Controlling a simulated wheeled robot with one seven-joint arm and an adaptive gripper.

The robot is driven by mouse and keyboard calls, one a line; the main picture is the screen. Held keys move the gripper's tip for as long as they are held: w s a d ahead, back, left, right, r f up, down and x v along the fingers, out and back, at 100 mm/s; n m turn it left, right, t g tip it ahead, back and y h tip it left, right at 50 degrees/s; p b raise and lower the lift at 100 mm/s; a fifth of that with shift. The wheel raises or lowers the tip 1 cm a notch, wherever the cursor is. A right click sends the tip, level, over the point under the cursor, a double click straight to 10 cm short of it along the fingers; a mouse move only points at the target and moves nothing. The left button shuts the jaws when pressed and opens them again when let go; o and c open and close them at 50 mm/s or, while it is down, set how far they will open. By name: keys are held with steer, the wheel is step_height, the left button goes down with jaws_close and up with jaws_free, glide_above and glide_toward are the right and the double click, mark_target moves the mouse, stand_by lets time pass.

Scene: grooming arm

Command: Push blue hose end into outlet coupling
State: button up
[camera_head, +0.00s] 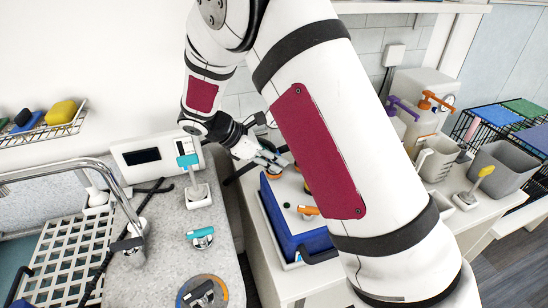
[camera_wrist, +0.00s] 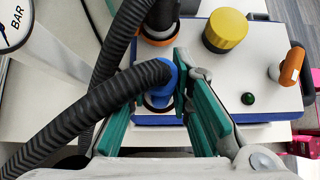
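The blue hose end (camera_wrist: 171,76) is in the wrist view, fixed to a black corrugated hose (camera_wrist: 95,108) that runs off to the lower left. In the head view my gripper (camera_head: 272,160) is above the unit, partly behind my arm.
The blue-sided unit (camera_head: 279,226) carries a yellow cap (camera_wrist: 226,30), an orange handle (camera_wrist: 291,66) and a green button (camera_wrist: 248,98). A second black hose enters an orange-ringed port (camera_wrist: 157,38) just beyond. A gauge (camera_wrist: 12,22) stands at the upper left.

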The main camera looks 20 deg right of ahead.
steer(key=o, duration=0.5)
steer(key=shift+c, duration=0.2)
steer(key=v, duration=1.2)
steer(key=shift+o, duration=0.6)
steer(key=o, duration=1)
steer(key=shift+o, duration=0.2)
step_height(320, 180, up, 9)
steer(key=p, duration=0.1)
steer(key=shift+p, duration=0.3)
